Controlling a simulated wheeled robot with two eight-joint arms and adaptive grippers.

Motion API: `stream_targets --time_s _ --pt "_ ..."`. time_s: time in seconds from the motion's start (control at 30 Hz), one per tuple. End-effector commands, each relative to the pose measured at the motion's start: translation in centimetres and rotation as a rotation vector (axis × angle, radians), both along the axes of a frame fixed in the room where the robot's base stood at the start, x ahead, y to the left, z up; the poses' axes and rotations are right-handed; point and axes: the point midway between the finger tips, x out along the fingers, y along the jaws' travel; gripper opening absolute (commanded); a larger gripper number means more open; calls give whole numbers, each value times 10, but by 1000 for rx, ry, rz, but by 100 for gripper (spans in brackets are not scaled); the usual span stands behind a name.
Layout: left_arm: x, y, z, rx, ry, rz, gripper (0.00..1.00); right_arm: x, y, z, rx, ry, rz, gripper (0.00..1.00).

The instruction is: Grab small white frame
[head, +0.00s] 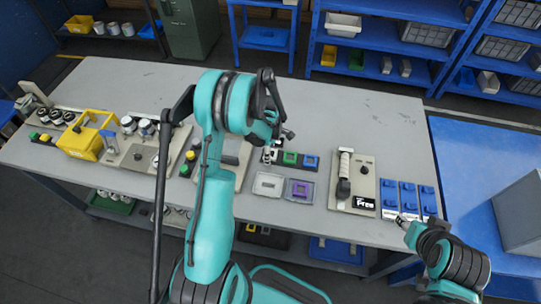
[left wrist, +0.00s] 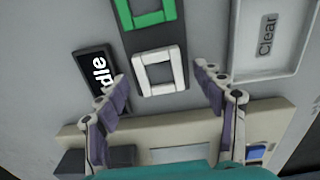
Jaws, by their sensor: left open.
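The small white frame (left wrist: 140,74) is a square ring on a dark strip (left wrist: 176,48), beside a green frame (left wrist: 168,10). My left gripper (left wrist: 160,74) is open, with one finger on each side of the white frame and visible gaps between. In the head view the left gripper (head: 275,140) hangs over the left end of the strip and largely hides the white frame. The green frame (head: 290,158) and a blue frame (head: 311,162) sit to its right. My right gripper (head: 403,220) is at the table's right front edge; its opening is unclear.
A clear tray (head: 257,186) and a tray with a purple frame (head: 290,196) lie in front of the strip. Blue blocks (head: 407,196) are by the right gripper. The table's back (head: 340,110) is clear.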

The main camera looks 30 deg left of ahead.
Motion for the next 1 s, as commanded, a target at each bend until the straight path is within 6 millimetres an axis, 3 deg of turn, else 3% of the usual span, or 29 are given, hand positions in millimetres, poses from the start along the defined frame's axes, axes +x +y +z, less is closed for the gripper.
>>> stream_targets --time_s 0.07,0.1,0.27,0.73,0.87,1.0 --pt "0 0 1 0 0 0 69 0 0 1 0 0 0 40" --pt "0 0 1 0 0 0 64 0 0 1 0 0 0 40" --pt "0 0 1 0 0 0 22 0 0 1 0 0 0 40" --pt "0 0 6 0 0 0 22 0 0 2 0 0 0 40" --pt "0 0 21 0 0 0 22 0 0 7 0 0 0 40" --pt "0 0 48 0 0 0 22 0 0 15 0 0 0 40"
